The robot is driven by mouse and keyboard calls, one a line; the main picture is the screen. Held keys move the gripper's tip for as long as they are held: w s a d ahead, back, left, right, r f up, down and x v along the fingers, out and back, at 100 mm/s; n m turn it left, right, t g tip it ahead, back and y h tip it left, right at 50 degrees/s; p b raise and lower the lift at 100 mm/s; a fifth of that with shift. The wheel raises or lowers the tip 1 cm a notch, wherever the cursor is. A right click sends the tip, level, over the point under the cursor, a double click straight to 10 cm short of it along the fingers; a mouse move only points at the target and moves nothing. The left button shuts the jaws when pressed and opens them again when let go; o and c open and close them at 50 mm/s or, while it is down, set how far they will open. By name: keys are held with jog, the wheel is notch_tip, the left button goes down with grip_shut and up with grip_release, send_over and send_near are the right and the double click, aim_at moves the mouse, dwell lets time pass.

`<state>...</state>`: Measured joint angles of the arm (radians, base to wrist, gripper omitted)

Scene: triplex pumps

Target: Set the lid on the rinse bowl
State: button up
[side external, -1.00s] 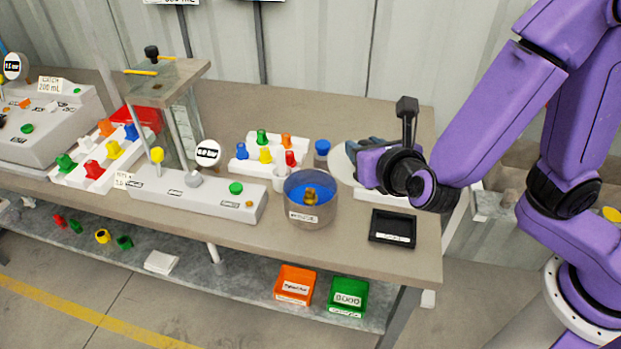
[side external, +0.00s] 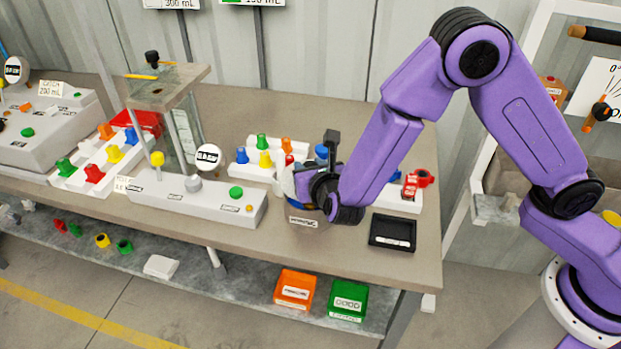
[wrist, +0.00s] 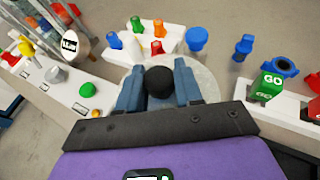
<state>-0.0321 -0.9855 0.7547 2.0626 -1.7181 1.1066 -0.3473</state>
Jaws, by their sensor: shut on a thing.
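The rinse bowl (side external: 303,221) stands on the bench, and my wrist and gripper (side external: 302,182) hide most of it. Only its lower grey wall with a label shows. In the wrist view, my gripper (wrist: 158,82) is shut on the dark round knob of the lid (wrist: 207,84), a pale translucent disc, one blue-grey finger on each side. The lid is over the bowl's place. I cannot tell whether it touches the rim.
A white rack of coloured plugs (side external: 259,172) stands just behind the bowl. A grey control box (side external: 205,202) is close on the left. A black tray (side external: 392,231) lies to the right. A white block with a red fitting (side external: 411,185) sits behind the tray.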

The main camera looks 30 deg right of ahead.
jog(key=shift+f, duration=1.45)
jog(key=o, duration=1.1)
jog(key=shift+f, duration=0.1)
jog(key=v, duration=1.2)
